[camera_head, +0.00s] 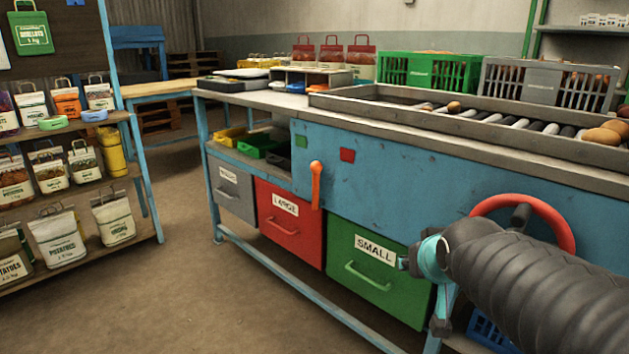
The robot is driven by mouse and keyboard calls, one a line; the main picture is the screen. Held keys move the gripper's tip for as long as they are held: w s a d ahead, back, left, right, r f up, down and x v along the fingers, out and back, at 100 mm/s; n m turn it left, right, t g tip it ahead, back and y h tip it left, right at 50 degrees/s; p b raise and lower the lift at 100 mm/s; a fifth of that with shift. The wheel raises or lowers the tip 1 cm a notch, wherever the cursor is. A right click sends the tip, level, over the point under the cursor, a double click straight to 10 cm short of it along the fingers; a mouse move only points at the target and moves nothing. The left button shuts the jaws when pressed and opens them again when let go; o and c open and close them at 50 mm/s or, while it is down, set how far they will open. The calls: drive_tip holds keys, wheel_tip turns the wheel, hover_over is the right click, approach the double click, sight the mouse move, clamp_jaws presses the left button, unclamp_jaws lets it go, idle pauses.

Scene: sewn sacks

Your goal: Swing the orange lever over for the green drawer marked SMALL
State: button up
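The orange lever (316,185) is on the front of the blue bench panel (420,190). Its rounded end is at the top and its handle points almost straight down, beside the red drawer. The green drawer (378,290) marked SMALL is shut, at the lower right of the row. My gripper (425,295) is at the right, in front of the green drawer's right edge and well away from the lever. My sleeved arm partly hides it, so its opening is unclear.
The red LARGE drawer (290,222) and a grey drawer (231,188) are shut, left of the green one. A red handwheel (540,212) is behind my arm. A shelf of sacks (65,210) stands at left. The floor (215,300) between is clear.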

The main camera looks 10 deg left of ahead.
drive_tip(key=w+a+n+t+y+b, duration=0.15)
drive_tip(key=w+a, duration=0.25)
drive_tip(key=w, duration=0.4)
drive_tip(key=w+a+t, duration=0.2)
drive_tip(key=w+a, duration=0.1)
drive_tip(key=w, duration=0.6)
drive_tip(key=n+t+y+b, duration=0.1)
drive_tip(key=t+y, duration=0.3)
approach(317, 176)
drive_tip(key=shift+h, duration=0.25)
drive_tip(key=p+x, duration=0.1)
drive_tip(key=x, duration=0.9)
drive_tip(key=shift+a, duration=0.1)
clamp_jaws()
